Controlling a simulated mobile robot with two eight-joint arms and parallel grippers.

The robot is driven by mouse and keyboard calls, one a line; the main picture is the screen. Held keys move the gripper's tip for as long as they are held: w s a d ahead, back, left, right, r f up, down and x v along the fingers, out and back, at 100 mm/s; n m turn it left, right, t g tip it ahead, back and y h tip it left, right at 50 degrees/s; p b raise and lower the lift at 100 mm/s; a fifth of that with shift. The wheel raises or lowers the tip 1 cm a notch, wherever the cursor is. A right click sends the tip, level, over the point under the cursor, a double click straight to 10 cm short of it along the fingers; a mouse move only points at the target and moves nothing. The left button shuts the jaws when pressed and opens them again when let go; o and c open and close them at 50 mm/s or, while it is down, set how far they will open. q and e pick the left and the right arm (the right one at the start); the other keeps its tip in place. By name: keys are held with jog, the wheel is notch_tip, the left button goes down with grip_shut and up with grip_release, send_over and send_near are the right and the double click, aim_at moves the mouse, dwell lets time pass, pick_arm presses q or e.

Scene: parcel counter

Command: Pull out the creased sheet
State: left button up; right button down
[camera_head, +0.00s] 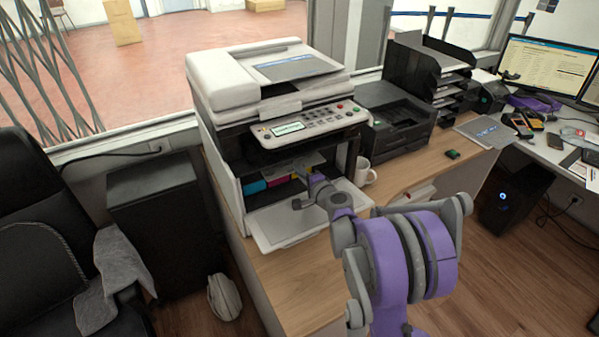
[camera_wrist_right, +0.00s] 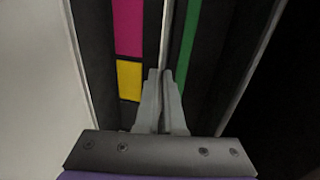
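The copier (camera_head: 290,95) stands on the counter with its front door (camera_head: 280,222) folded down. Inside are coloured toner fronts (camera_head: 277,180); the magenta and yellow ones (camera_wrist_right: 128,30) also show in the right wrist view. Above them a pale strip, which looks like the creased sheet (camera_head: 308,161), shows in the opening. In the wrist view it is a thin edge (camera_wrist_right: 167,32) running down between my fingertips. My right gripper (camera_head: 300,190) reaches into the opening; its fingers (camera_wrist_right: 160,75) are together on that edge. The sheet's inner part is hidden. My left gripper is not in view.
A green strip (camera_wrist_right: 188,45) lies beside the sheet's edge inside the copier. A white mug (camera_head: 362,168) and a black printer (camera_head: 395,118) stand close to the copier's right side. The counter's front part (camera_head: 297,292) is bare.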

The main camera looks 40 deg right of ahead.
dwell(0.4)
jog(key=f+v, duration=0.1)
jog(key=v, duration=1)
jog(key=f+v, duration=0.1)
jog(key=v, duration=0.4)
jog(key=shift+s+a+f, duration=0.15)
jog(key=shift+s+f, duration=0.1)
jog(key=shift+s, duration=0.35)
jog(key=s+r+p, duration=0.1)
jog(key=s, duration=0.1)
jog(key=s+r+p, duration=0.1)
jog(key=r, duration=0.1)
jog(key=shift+s+a, duration=0.2)
jog(key=shift+s, duration=0.2)
